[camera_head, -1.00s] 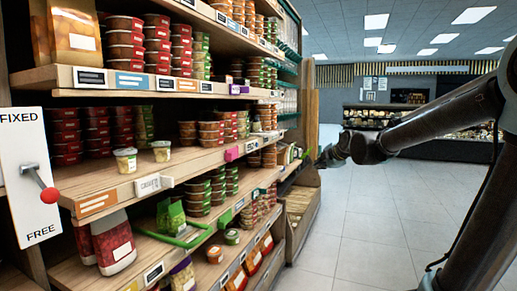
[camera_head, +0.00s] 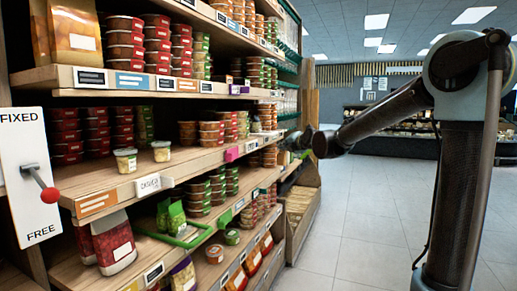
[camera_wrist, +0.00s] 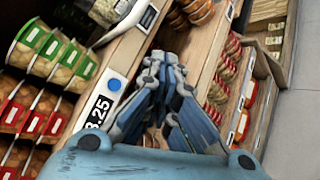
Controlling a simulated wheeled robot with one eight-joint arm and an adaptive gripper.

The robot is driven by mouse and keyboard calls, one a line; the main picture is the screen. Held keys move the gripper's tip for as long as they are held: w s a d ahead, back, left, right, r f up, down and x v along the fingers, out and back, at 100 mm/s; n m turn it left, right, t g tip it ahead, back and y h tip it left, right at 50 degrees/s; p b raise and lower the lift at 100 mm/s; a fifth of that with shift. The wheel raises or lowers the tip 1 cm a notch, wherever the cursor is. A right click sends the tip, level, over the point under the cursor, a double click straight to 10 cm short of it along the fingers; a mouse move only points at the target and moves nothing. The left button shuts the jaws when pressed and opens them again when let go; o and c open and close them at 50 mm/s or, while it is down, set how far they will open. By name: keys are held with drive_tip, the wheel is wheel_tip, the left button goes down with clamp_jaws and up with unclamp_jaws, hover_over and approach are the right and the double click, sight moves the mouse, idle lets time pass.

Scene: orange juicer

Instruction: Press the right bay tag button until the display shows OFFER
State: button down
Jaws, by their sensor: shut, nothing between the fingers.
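In the wrist view, a shelf-edge tag with a round blue button (camera_wrist: 115,84) is left of my gripper (camera_wrist: 160,62). In the head view my gripper (camera_head: 297,141) is small and dark at the far end of the shelf. I cannot make out the button tag there.
The wooden shelves (camera_head: 160,178) hold stacked tubs and bags. Another tag (camera_wrist: 149,17) is on the edge above in the wrist view. A FIXED/FREE panel with a red-knobbed lever (camera_head: 48,194) stands at the left. The tiled aisle floor (camera_head: 350,215) is clear.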

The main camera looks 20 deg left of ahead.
drive_tip(key=a, duration=0.8)
drive_tip(key=shift+w+a, duration=0.35)
drive_tip(key=shift+a, duration=0.1)
idle(1.2)
drive_tip(key=shift+s+a+r, duration=0.1)
drive_tip(key=shift+a, duration=0.25)
drive_tip(key=shift+a, duration=0.4)
idle(0.9)
drive_tip(key=shift+d, duration=0.9)
drive_tip(key=shift+s+d, duration=0.15)
drive_tip(key=shift+d, duration=1.1)
drive_tip(key=shift+s+d, duration=0.1)
drive_tip(key=shift+d, duration=1.1)
